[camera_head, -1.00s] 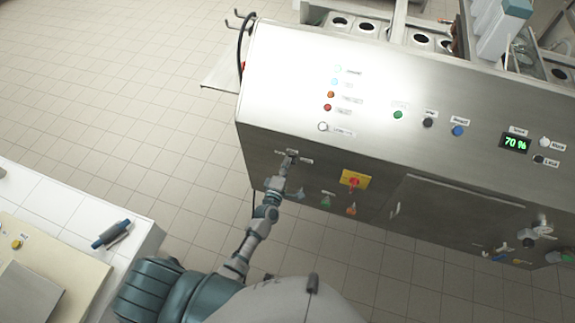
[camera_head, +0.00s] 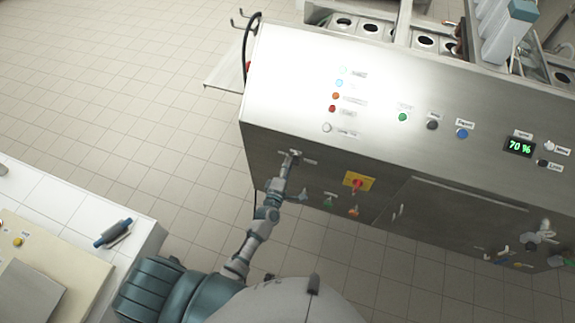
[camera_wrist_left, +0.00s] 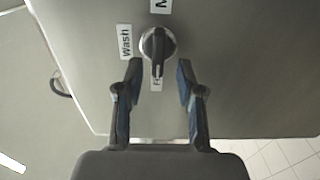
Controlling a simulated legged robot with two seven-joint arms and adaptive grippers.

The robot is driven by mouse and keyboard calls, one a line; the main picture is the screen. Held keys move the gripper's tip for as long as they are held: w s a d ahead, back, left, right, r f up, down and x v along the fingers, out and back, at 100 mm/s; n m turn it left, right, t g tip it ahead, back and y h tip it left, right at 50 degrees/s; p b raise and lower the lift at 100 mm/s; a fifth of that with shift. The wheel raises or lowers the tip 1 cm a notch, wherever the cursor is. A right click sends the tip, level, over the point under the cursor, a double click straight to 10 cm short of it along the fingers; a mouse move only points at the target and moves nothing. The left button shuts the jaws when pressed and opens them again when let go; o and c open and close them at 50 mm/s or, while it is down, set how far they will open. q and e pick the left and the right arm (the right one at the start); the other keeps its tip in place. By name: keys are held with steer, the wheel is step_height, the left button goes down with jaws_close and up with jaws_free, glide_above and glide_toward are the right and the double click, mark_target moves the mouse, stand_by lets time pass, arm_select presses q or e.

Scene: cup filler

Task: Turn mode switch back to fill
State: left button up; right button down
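The mode switch (camera_wrist_left: 158,45) is a black rotary knob on a pale round base, on the grey front panel of the machine. In the left wrist view its bar points down over a label starting with "F", partly covered; "Wash" is to its left. My left gripper (camera_wrist_left: 160,68) is open, its two fingers on either side of the knob's lower part, with a visible gap on each side. In the head view my left gripper (camera_head: 289,163) is up at the panel and covers most of the switch. My right gripper is not in view.
A yellow plate with a red switch (camera_head: 357,184) is right of the mode switch, with coloured knobs (camera_head: 329,198) lower down. Indicator lamps (camera_head: 335,97) and buttons (camera_head: 432,124) are on the sloped top. A white table (camera_head: 75,205) stands at the left, with open floor between.

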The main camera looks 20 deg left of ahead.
arm_select(q)
steer(key=s, duration=1.1)
steer(key=shift+s+a, duration=0.3)
steer(key=shift+s, duration=0.05)
steer(key=shift+d+f, duration=0.1)
steer(key=s+f+m+g+h, duration=0.1)
steer(key=s+f+m+g, duration=0.4)
steer(key=f, duration=0.9)
steer(key=s+f+m+g, duration=0.3)
steer(key=s+f+m, duration=0.3)
steer(key=f, duration=0.8)
steer(key=s+a+f+m+g, duration=0.2)
steer(key=s+f, duration=0.3)
steer(key=s, duration=0.4)
steer(key=s+a+f+m+g+y, duration=0.1)
steer(key=s+f+m+g, duration=0.3)
steer(key=s, duration=0.6)
steer(key=s+a+f+m+g, duration=0.3)
steer(key=s+f, duration=0.4)
steer(key=s, duration=0.2)
steer(key=shift+s+a+f+y+b, duration=0.15)
steer(key=shift+s+f+y+b, duration=0.05)
steer(key=shift+s+y+b, duration=0.15)
